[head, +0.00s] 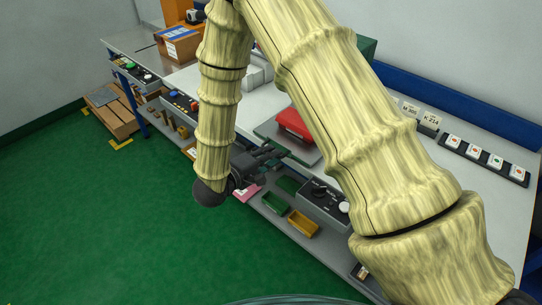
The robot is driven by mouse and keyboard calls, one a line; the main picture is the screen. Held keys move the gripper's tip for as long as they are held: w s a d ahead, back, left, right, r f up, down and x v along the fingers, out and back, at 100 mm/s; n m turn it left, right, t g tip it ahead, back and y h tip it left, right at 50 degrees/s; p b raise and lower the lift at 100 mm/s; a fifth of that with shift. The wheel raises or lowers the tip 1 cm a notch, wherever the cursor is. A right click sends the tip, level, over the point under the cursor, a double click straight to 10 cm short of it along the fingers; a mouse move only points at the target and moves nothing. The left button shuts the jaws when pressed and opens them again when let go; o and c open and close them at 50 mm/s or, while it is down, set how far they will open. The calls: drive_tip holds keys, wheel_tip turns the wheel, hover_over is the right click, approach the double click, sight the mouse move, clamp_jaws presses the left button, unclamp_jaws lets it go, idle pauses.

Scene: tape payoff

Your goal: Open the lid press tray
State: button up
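A red block (293,123) sits on a grey-green slab (270,131) at the front of the white workbench, partly hidden by my arm. I cannot tell for sure whether this is the lid press tray. My gripper (276,156) is dark and points right, close to the bench's front edge just below the slab. Its fingers are small and overlap dark parts behind them, so I cannot tell whether they are open, shut or touching anything. A grey control box (324,203) with dark knobs and a white button is at the bench front, right of my gripper.
Below the bench are a green bin (275,203) and a yellow bin (302,224). A cardboard box (178,45) stands on the far left bench, and a wooden crate (112,115) is on the floor. The green floor at left is clear.

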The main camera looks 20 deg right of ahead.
drive_tip(key=v, duration=1.1)
drive_tip(key=shift+s+a, duration=0.25)
drive_tip(key=shift+r, duration=0.1)
drive_tip(key=s+d+f+m+t+y, duration=0.1)
drive_tip(key=s+d+f+y, duration=0.2)
drive_tip(key=f, duration=0.7)
drive_tip(key=d+f+m+y, duration=0.15)
drive_tip(key=f+y, duration=0.35)
drive_tip(key=f, duration=0.5)
drive_tip(key=s+d+f+m+g+y, duration=0.1)
drive_tip(key=s+f+g+y, duration=0.2)
drive_tip(key=s, duration=0.9)
drive_tip(key=s+d+f+m+g+y, duration=0.1)
drive_tip(key=s+d+f+g+y, duration=0.1)
drive_tip(key=s+f, duration=0.5)
drive_tip(key=s+g+y, duration=0.1)
drive_tip(key=s+g, duration=0.1)
drive_tip(key=s, duration=0.3)
drive_tip(key=shift+s+d+f+m, duration=0.25)
drive_tip(key=shift+s+f+m, duration=0.1)
drive_tip(key=shift+s, duration=0.05)
drive_tip(key=shift+s+d, duration=0.1)
drive_tip(key=shift+s, duration=0.05)
